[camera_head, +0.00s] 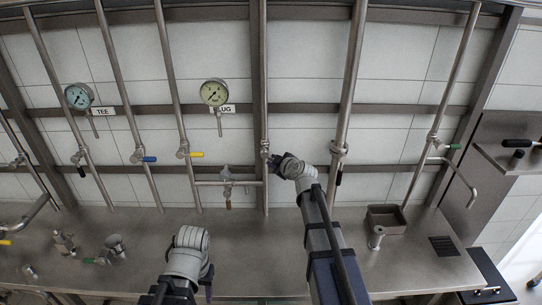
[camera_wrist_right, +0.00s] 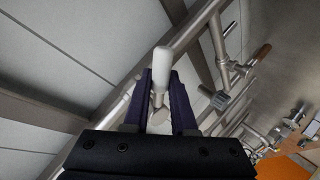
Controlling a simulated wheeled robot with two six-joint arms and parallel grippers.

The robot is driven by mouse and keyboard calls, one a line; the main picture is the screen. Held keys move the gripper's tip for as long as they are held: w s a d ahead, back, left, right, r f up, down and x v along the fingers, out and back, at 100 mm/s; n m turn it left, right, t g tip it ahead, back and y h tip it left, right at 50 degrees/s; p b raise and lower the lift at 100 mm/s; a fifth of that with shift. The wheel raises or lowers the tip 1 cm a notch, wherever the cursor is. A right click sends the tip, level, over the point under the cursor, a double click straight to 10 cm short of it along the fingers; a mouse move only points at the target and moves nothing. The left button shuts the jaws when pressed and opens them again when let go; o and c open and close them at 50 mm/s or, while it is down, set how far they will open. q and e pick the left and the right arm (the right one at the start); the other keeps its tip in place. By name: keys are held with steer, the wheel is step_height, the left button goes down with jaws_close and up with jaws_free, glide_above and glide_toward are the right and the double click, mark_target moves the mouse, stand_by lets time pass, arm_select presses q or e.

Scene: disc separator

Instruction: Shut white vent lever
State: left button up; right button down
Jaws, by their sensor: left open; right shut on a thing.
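The white vent lever (camera_wrist_right: 160,65) shows in the right wrist view as a rounded white handle. It stands between the two dark fingers of my right gripper (camera_wrist_right: 161,88), which is shut on it. In the head view my right gripper (camera_head: 275,162) is at the valve (camera_head: 265,148) on the middle vertical pipe, and it hides the lever there. My left gripper (camera_head: 208,284) is low in the head view, over the bench and away from the valves. It is open, with its fingers mostly hidden by my wrist.
Steel pipes stand before the tiled wall, with blue (camera_head: 150,159), yellow (camera_head: 196,154) and black (camera_head: 339,178) levers nearby. Two gauges (camera_head: 214,92) hang above. A short cross pipe (camera_head: 228,183) joins the middle pipe from the left. A square basin (camera_head: 386,218) is on the bench at right.

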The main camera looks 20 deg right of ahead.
steer(key=r+n+h+p, duration=0.1)
steer(key=n+g+h+p, duration=0.1)
steer(key=p, duration=0.1)
steer(key=shift+s+d+r+n, duration=0.1)
steer(key=shift+d+r+n, duration=0.2)
steer(key=shift+d+r, duration=0.1)
steer(key=shift+d+r+n+g+h+p, duration=0.1)
steer(key=shift+r+n+g+h+p, duration=0.2)
steer(key=shift+n+h+p, duration=0.3)
steer(key=shift+r+n+g+h+p, duration=0.2)
steer(key=shift+n+g+h+p, duration=0.15)
steer(key=shift+h+p, duration=0.3)
steer(key=shift+n+h, duration=0.25)
steer(key=c, duration=0.7)
jaws_free()
steer(key=shift+s+r, duration=0.1)
steer(key=p+v, duration=0.4)
steer(key=v, duration=0.3)
steer(key=shift+s+r, duration=0.15)
steer(key=shift+s, duration=0.2)
